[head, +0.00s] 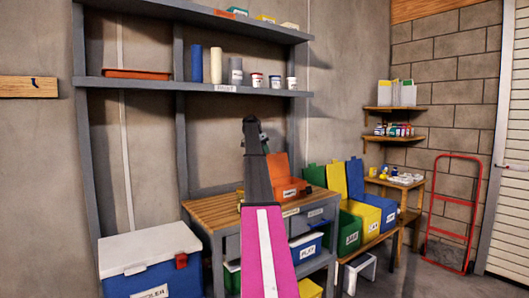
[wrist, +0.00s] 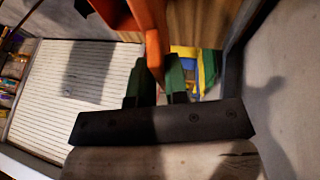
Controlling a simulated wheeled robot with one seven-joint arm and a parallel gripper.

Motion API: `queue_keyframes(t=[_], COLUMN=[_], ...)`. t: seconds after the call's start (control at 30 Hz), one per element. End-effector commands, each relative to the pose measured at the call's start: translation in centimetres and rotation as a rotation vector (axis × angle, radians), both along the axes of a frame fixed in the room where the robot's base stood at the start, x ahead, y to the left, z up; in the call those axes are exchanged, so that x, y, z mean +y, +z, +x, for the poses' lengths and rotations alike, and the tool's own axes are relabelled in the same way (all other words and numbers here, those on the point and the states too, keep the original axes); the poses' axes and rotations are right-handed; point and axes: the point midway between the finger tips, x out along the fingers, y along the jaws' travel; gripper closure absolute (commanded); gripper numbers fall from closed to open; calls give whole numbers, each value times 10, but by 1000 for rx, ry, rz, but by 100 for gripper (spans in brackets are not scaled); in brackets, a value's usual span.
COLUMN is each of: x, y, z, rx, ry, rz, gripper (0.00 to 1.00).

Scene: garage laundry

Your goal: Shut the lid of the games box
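The orange box (head: 291,190), which I take for the games box, stands on the wooden workbench; its label is too small to read surely. Its orange lid (head: 276,167) stands raised at the back. My gripper (head: 265,145) is above and left of the lid in the head view, partly hidden by my arm. In the wrist view my gripper (wrist: 157,82) has its two green fingers apart, with an orange edge of the lid (wrist: 155,50) showing between them. I cannot tell whether they touch it.
The workbench (head: 213,211) has clear wood left of the box. Green, yellow (head: 355,179) and blue (head: 375,205) bins with raised lids stand to its right. A shelf (head: 190,87) hangs above. A blue cooler (head: 150,268) stands front left.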

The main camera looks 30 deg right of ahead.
Motion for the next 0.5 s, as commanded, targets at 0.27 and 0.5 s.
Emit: queue_keyframes(t=[0.27, 0.5], x=[0, -1], y=[1, 6], z=[-8, -35], rx=[-47, -190], ry=[0, -1], rz=[2, 14], gripper=[100, 100])
